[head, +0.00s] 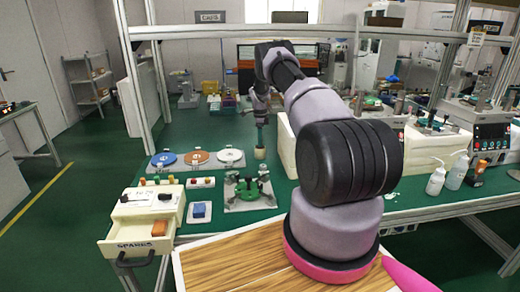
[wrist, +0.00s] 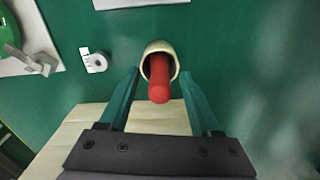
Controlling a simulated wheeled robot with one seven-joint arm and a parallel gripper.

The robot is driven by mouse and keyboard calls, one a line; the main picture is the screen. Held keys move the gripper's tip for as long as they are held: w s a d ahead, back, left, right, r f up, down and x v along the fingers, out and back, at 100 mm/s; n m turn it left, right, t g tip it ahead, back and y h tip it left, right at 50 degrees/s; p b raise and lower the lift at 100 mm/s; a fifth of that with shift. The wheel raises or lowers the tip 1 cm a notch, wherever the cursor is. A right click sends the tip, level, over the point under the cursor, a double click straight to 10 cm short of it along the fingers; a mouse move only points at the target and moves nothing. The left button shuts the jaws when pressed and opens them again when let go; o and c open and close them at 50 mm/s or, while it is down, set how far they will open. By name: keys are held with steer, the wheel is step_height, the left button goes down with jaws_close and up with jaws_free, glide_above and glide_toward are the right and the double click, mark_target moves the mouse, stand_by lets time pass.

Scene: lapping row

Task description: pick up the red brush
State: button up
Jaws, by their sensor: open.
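The red brush shows in the wrist view as a red rounded handle (wrist: 159,82) standing in a small cream cup (wrist: 148,50). Its lower part is hidden in the cup. In the head view the cup (head: 260,153) stands on the green bench, and the brush cannot be made out there. My gripper (wrist: 159,72) is open, with one green finger on each side of the handle and a visible gap on both sides. In the head view my gripper (head: 260,123) points down just above the cup.
A pale block (wrist: 65,135) lies close beside the cup. A small white roll (wrist: 95,62) and a plate with a green part stand left of it.

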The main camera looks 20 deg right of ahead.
steer(key=shift+r, duration=0.1)
jaws_close()
